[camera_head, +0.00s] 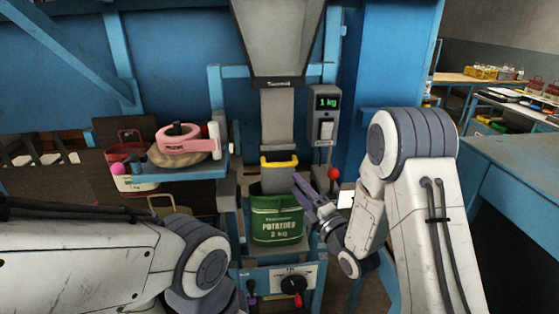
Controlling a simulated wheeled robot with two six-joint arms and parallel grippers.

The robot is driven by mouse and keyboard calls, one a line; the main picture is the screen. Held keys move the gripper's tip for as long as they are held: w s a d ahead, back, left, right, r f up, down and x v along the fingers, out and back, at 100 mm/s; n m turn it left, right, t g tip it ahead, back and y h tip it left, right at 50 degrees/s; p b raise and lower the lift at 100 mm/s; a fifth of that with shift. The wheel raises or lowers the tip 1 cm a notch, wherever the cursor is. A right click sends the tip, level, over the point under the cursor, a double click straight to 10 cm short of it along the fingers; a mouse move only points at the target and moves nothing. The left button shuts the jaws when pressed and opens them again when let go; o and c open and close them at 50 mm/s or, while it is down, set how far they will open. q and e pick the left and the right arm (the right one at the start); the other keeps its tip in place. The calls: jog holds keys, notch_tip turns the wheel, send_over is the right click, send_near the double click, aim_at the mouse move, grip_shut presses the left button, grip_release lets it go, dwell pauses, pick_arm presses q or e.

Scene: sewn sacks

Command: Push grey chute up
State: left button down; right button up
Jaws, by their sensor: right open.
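The grey chute (279,178) hangs below the large grey hopper (277,40) at the centre, with a yellow handle (279,162) across its front. Its lower end reaches into the mouth of a green sack (277,222) marked "POTATOES 2 kg". My right gripper (303,193) is open, just right of the chute's lower end and the sack's upper edge. Whether it touches either one I cannot tell. My left arm comes in at the lower left, and its gripper does not show.
A blue side shelf (195,170) holds a pink device (185,143). A dial panel (292,279) is below the sack. A blue bench (515,180) stands at right.

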aim_at(279, 165)
jog(key=p+x, duration=0.4)
jog(key=x, duration=0.5)
jog(key=shift+a+r+p, duration=0.1)
jog(key=shift+r+p, duration=0.05)
jog(key=shift+p, duration=0.2)
jog(key=shift+w+a, duration=0.2)
jog(key=shift+w, duration=0.4)
grip_shut()
dwell(0.4)
